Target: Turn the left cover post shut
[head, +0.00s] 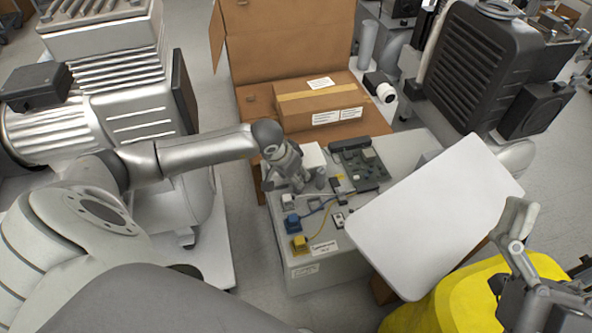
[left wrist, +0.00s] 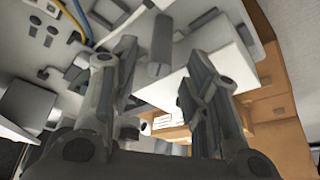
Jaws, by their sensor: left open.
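My left gripper (head: 294,178) is over the left part of the grey control box (head: 307,277). In the left wrist view its two fingers (left wrist: 156,72) are spread apart. A grey cylindrical post (left wrist: 160,46) shows between and just beyond the fingertips, with a gap on both sides; I cannot tell its depth or whether it is turned shut. In the head view a small grey post (head: 320,178) stands just right of the gripper. My right gripper (head: 515,222) is at the lower right, away from the box; its jaws are unclear.
A large white panel (head: 430,215) slants over the box's right side. Blue (head: 292,222) and yellow (head: 299,244) plugs with cables lie at the front left. A dark circuit board (head: 360,162) is at the back. A cardboard carton (head: 318,104) stands behind, with compressors on both sides.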

